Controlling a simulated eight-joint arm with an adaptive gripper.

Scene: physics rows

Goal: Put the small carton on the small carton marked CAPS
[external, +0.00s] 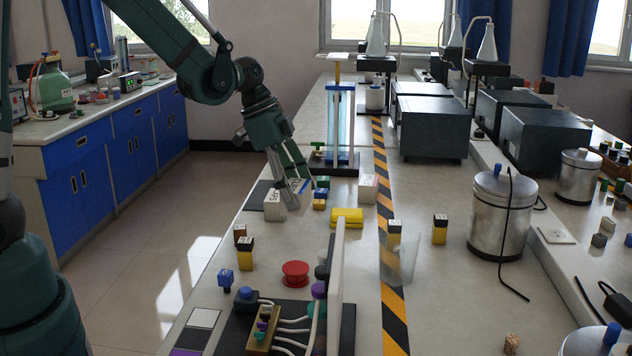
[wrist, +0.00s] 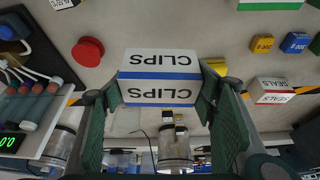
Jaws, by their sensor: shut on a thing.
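My gripper (external: 291,176) is shut on a small white carton with a blue band (external: 299,187). In the wrist view the carton marked CLIPS (wrist: 158,65) sits between both fingers. In the external view another small white carton (external: 275,207) stands on the bench just left of and below the held one; its dark lettering looks like CAPS but is hard to read. The held carton overlaps it in the picture, and I cannot tell whether they touch. A white carton with a green band (wrist: 268,4) is cut off at the wrist view's top edge.
A SEALS carton (external: 369,188) stands to the right. Small green, blue and yellow blocks (external: 320,194) and a yellow case (external: 347,217) lie nearby. A red disc (external: 295,273) and a wired panel (external: 270,325) are nearer the camera. A blue-framed stand (external: 340,125) rises behind.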

